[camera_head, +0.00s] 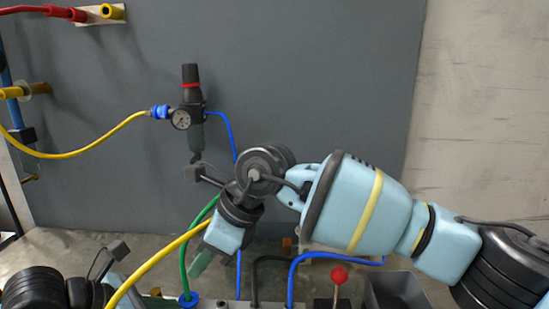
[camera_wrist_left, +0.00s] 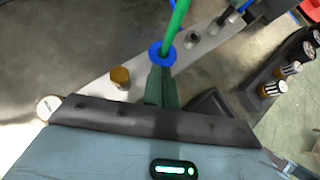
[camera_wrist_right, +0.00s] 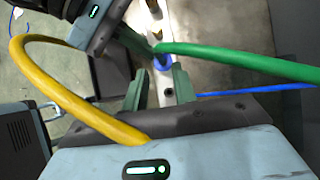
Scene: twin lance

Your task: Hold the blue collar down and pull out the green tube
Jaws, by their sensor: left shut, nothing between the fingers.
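The green tube (camera_head: 184,250) rises from the blue collar (camera_head: 187,300) and curves up behind my right arm. In the left wrist view, the collar (camera_wrist_left: 163,54) surrounds the tube (camera_wrist_left: 178,16) on a pale bar. My left gripper (camera_wrist_left: 161,70) is shut and empty, its fingertips at the collar's near edge; contact is unclear. My right gripper (camera_head: 199,264) points down beside the tube. In the right wrist view its fingers (camera_wrist_right: 160,78) are spread, with the collar (camera_wrist_right: 162,62) beyond the gap and the tube (camera_wrist_right: 235,62) running right. Nothing shows between them.
A yellow hose (camera_head: 152,262) arches close by my right gripper and crosses its wrist view. A blue hose (camera_head: 296,268), a red-knobbed lever (camera_head: 338,277) and a dark bin (camera_head: 397,290) stand to the right. A pressure regulator (camera_head: 190,110) is on the grey panel behind.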

